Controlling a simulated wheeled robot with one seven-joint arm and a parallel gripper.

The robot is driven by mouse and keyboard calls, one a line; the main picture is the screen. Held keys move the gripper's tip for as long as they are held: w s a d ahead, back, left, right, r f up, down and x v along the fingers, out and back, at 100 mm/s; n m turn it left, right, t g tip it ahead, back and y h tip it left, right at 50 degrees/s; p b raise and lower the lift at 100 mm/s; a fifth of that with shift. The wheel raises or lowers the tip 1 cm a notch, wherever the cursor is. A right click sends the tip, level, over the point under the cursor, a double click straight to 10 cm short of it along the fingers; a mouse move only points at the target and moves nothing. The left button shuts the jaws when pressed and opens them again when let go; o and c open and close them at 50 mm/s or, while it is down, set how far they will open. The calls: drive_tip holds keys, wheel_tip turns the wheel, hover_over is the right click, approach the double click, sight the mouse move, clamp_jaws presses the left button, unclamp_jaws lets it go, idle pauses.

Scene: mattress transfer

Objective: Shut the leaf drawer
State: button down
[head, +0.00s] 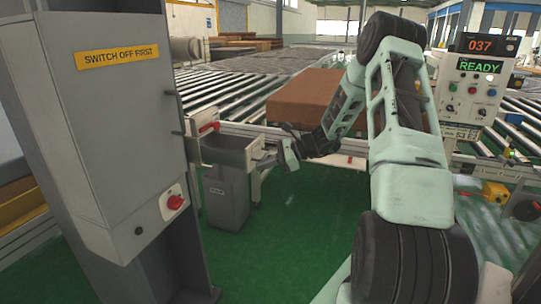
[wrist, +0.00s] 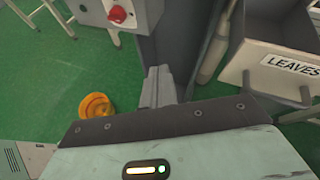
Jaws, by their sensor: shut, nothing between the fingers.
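The leaf drawer (wrist: 270,87) is at the right of the wrist view, a grey box with a white LEAVES label on its front and a small handle. Its open top shows, so it stands pulled out. In the head view a grey open-topped drawer (head: 232,151) shows left of my wrist. My gripper (wrist: 161,83) is shut and empty, its fingers to the left of the drawer front and apart from it in the wrist view. In the head view my gripper (head: 267,161) is small, near the drawer's right end.
A grey switch cabinet (head: 118,150) with a red knob stands at the left. A grey bin (head: 226,198) is below the drawer. Roller conveyors (head: 240,95) lie behind, with a brown mattress (head: 310,97). An orange round object (wrist: 95,106) is on the green floor.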

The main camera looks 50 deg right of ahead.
sight(223, 152)
drive_tip(key=s+d+f+m+t+h, duration=0.1)
drive_tip(key=s+d+m+t+h, duration=0.15)
drive_tip(key=d, duration=0.55)
drive_tip(key=s+d+f+m+t+h, duration=0.1)
drive_tip(key=s+d+m+t, duration=0.1)
drive_tip(key=d+m, duration=0.35)
drive_tip(key=w+a+f+p, duration=0.1)
drive_tip(key=w+p, duration=0.1)
drive_tip(key=w, duration=0.4)
drive_tip(key=w+a+f+n+p, duration=0.1)
drive_tip(key=w+f+p, duration=0.1)
drive_tip(key=w, duration=0.4)
drive_tip(key=shift+a+f+p, duration=0.2)
drive_tip(key=shift+f+p, duration=0.05)
drive_tip(key=shift+p, duration=0.55)
drive_tip(key=shift+w, duration=0.1)
